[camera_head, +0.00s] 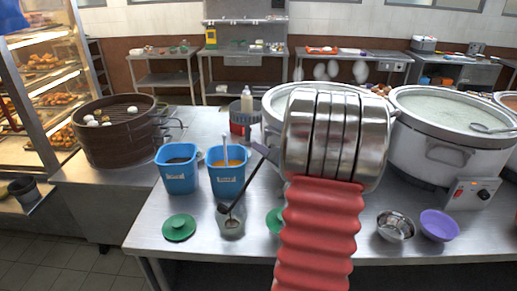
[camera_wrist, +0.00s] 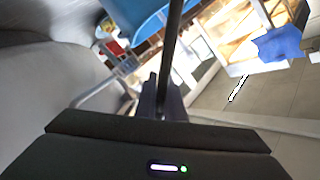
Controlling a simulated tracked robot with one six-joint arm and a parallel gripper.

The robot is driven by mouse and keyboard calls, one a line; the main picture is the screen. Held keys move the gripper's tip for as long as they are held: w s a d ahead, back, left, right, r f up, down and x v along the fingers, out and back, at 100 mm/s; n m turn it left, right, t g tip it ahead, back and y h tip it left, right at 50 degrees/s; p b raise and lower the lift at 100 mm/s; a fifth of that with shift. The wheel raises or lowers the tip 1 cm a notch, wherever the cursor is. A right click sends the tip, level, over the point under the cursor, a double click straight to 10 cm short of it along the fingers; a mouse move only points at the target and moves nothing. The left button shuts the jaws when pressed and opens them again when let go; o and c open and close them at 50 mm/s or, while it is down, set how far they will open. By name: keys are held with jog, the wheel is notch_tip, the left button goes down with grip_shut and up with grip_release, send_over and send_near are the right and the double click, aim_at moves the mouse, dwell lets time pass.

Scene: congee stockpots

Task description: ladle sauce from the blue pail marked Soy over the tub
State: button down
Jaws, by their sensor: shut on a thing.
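My gripper (camera_wrist: 165,100) is shut on a thin dark rod, the ladle's handle (camera_wrist: 172,50), in the wrist view. In the head view the ladle (camera_head: 245,186) slants down to the left, and its dark bowl end is at the small clear tub (camera_head: 232,231); I cannot tell whether it touches the rim. The tub shows something brownish inside. Two blue pails stand behind the tub: the left pail (camera_head: 177,178) holds dark sauce, the right pail (camera_head: 226,182) holds orange sauce and a pale handle. Their labels are too small to read.
Green lids (camera_head: 179,227) lie beside the tub. A metal bowl (camera_head: 395,227) and a purple bowl (camera_head: 439,225) are at the right front. Large stockpots (camera_head: 455,130) stand behind, and a brown steamer (camera_head: 118,138) is at left.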

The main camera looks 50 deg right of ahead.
jog(key=d+f+m+y, duration=0.1)
jog(key=d+f+m, duration=0.4)
jog(key=f, duration=0.5)
jog(key=shift+s+d+f+y, duration=0.35)
jog(key=shift+s+d+y, duration=0.05)
jog(key=shift+d, duration=0.4)
dwell(0.9)
dwell(1.2)
notch_tip(320, 180, up, 6)
jog(key=shift+d+r+m, duration=0.2)
jog(key=shift+m, duration=0.1)
dwell(0.7)
jog(key=shift+s, duration=0.1)
